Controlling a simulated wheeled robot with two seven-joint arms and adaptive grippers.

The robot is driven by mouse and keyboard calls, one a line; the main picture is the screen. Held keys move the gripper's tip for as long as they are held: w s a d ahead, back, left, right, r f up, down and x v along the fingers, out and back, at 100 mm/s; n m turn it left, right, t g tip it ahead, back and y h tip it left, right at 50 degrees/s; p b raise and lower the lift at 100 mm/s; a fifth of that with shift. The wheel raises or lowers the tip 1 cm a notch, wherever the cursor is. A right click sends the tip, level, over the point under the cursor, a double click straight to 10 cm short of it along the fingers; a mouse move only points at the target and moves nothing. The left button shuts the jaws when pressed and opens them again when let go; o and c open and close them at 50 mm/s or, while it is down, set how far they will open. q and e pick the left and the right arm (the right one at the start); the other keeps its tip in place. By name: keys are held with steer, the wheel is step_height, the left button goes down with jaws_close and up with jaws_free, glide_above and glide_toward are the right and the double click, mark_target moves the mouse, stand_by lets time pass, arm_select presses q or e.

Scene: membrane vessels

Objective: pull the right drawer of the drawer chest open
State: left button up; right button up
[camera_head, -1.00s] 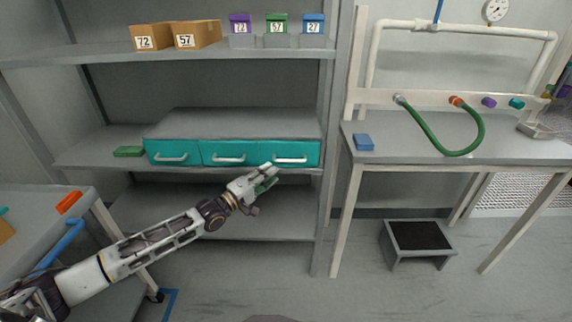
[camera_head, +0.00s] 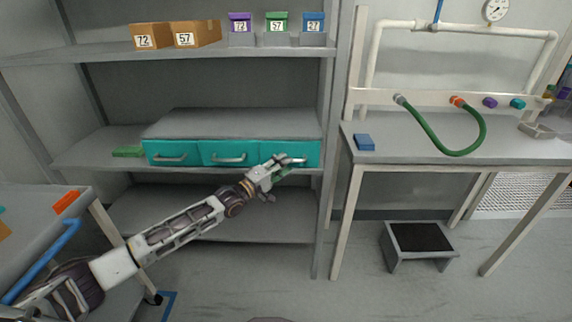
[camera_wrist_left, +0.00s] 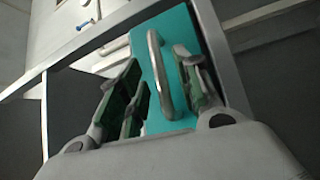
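The grey drawer chest (camera_head: 230,124) stands on the middle shelf with three teal drawers in a row. The right drawer (camera_head: 311,152) looks shut, its front level with the others. Its silver handle (camera_head: 298,160) is partly hidden by my left gripper (camera_head: 279,164). In the left wrist view the teal drawer front (camera_wrist_left: 178,50) and the handle (camera_wrist_left: 160,75) appear between the fingers of my left gripper (camera_wrist_left: 160,92). The fingers are open, one on each side of the handle, with gaps to it. Whether the fingertips touch the drawer front is unclear. My right gripper is not in view.
The shelf unit's right post (camera_head: 323,220) stands close to the right drawer. A green block (camera_head: 128,151) lies left of the chest. A bench (camera_head: 480,151) with a green hose is at right, a step stool (camera_head: 420,238) below it. Floor before the shelf is mostly clear.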

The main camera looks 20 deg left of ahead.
arm_select(q)
steer(key=shift+x, duration=0.85)
jaws_close()
